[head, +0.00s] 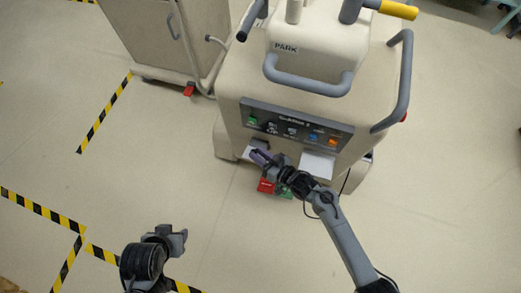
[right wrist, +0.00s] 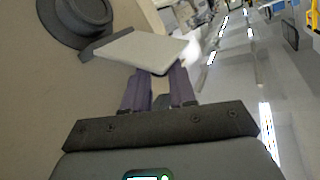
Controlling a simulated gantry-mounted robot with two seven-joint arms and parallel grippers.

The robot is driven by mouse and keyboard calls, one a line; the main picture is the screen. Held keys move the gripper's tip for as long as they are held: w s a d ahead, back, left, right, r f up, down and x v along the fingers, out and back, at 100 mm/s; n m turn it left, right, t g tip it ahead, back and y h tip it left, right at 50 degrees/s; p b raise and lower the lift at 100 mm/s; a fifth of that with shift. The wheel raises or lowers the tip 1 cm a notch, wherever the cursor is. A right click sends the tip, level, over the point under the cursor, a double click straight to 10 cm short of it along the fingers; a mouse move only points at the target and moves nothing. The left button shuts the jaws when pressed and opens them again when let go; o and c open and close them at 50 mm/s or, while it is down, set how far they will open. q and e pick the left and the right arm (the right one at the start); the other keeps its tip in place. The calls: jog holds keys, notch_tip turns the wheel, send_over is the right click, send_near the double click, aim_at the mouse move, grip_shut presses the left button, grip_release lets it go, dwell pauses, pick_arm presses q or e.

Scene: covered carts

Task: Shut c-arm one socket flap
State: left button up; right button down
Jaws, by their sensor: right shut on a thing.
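The C-arm cart (head: 232,85) is a beige wheeled body with a dark control panel on its front. Below the panel, a pale socket flap (head: 257,144) stands out at the left of the front. My right gripper (head: 261,157) is at this flap. In the right wrist view the flap (right wrist: 135,52) is a light plate, standing out from a dark hinge beside a round dark socket (right wrist: 82,14). My right gripper's purple fingers (right wrist: 160,75) are shut on its near edge. My left gripper (head: 174,240) is low at the left, away from the cart; its jaw gap is unclear.
A second pale plate (head: 318,163) stands out further right on the cart's front. Red (head: 266,186) and green (head: 284,192) parts sit low below my right gripper. A beige cabinet (head: 150,35) stands behind left. Striped tape (head: 104,113) marks otherwise open floor.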

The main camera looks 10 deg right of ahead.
jog(key=shift+s+a+f+n+t+b, duration=0.3)
jog(key=shift+s+f+n+t+b, duration=0.3)
jog(key=shift+f+n+t, duration=0.45)
jog(key=shift+r+n+g, duration=0.2)
jog(key=shift+n+g, duration=0.05)
jog(key=c, duration=1.2)
grip_release()
jog(key=shift+s, duration=0.1)
jog(key=f+p+v, duration=0.1)
jog(key=p+v, duration=0.3)
jog(key=v, duration=0.6)
jog(key=shift+s+d+r, duration=0.25)
jog(key=shift+d+r, duration=0.05)
jog(key=shift+r, duration=0.15)
